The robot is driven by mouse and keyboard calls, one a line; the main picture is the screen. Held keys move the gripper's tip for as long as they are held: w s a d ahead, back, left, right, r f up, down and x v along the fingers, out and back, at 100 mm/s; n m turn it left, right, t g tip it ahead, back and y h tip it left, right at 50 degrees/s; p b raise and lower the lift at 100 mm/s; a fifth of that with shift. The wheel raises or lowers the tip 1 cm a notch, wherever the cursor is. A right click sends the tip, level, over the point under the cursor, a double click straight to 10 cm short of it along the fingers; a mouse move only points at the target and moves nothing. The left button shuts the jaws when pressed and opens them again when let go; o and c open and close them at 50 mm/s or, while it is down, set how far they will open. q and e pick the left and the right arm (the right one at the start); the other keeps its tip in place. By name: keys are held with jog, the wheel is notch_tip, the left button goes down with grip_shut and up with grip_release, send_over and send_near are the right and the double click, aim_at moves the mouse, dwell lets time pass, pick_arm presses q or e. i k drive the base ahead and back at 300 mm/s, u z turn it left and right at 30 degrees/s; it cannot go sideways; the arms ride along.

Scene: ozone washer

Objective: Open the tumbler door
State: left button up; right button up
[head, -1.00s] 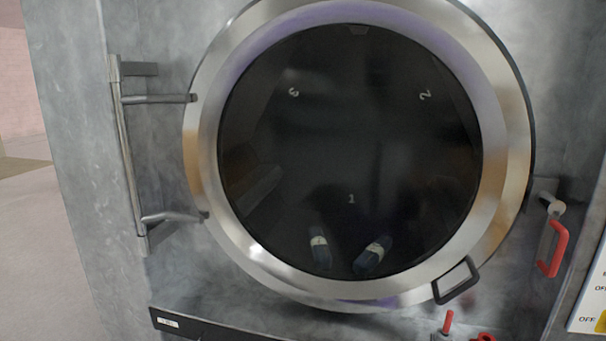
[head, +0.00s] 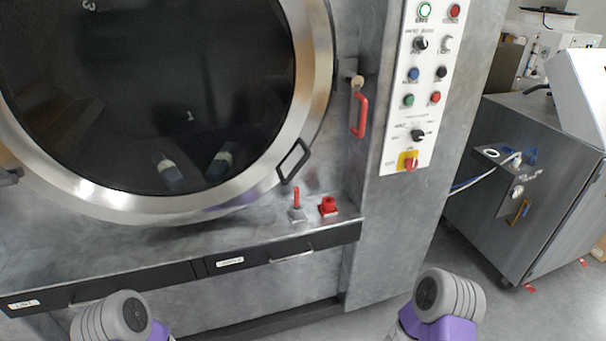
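The round tumbler door (head: 312,75) has a wide steel ring and a dark window (head: 150,90). It fills the upper left of the head view and sits flush against the washer front, looking shut. A dark loop handle (head: 293,162) is on its lower right rim. A red latch handle (head: 359,115) hangs from a pivot just right of the door. Parts of my two arms, grey and purple, show at the bottom edge, well below the door. Neither gripper is in the picture.
A control panel (head: 421,75) with buttons and knobs is right of the door. A ledge below holds a red lever (head: 296,199) and a red fitting (head: 328,206). Drawers (head: 290,252) lie under it. A steel cabinet (head: 545,180) stands at right, with open floor before it.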

aim_at(28, 159)
jog(key=z, duration=0.5)
jog(key=k, duration=1.15)
jog(key=u, duration=0.4)
jog(key=i, duration=0.7)
jog(key=u, duration=0.65)
